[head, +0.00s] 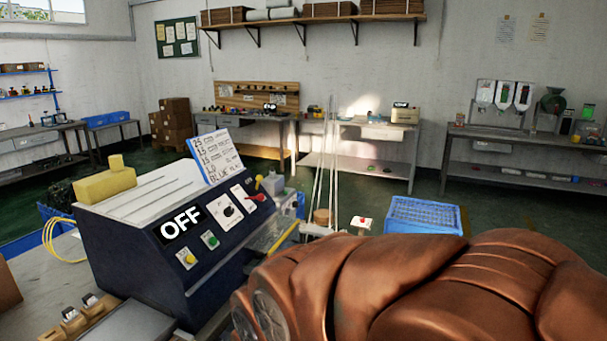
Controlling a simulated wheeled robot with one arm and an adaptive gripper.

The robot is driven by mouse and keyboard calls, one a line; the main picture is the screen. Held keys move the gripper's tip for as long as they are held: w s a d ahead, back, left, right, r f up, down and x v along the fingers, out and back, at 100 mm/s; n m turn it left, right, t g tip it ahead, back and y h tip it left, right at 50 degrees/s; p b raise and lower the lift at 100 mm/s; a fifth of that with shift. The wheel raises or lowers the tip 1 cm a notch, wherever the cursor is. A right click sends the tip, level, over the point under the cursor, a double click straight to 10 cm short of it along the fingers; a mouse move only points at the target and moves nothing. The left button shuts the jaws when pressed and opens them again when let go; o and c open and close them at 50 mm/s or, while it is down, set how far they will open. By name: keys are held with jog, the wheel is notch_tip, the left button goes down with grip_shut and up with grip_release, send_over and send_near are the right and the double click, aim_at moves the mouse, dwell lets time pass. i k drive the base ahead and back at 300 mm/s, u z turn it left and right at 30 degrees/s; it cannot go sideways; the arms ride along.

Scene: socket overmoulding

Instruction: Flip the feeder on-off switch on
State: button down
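A dark blue machine (150,258) with a sloping front panel stands at the left centre. The panel bears a large black "OFF" sign (181,224). To the right of the sign are a white plate with a black rotary knob (228,211) and another white plate (242,196) with a small red part beside it. Below are a yellow button (187,258) and a green button (210,240). I cannot tell which control is the feeder on-off switch. My gripper is not in view.
My copper-coloured arm fills the lower right and hides what lies behind it. A yellow block (105,184) and a handwritten card (218,158) sit on the machine. A blue crate (425,215) stands right of centre. Workbenches line the back wall, with green floor before them.

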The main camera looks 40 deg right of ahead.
aim_at(259, 178)
jog(key=z, duration=0.8)
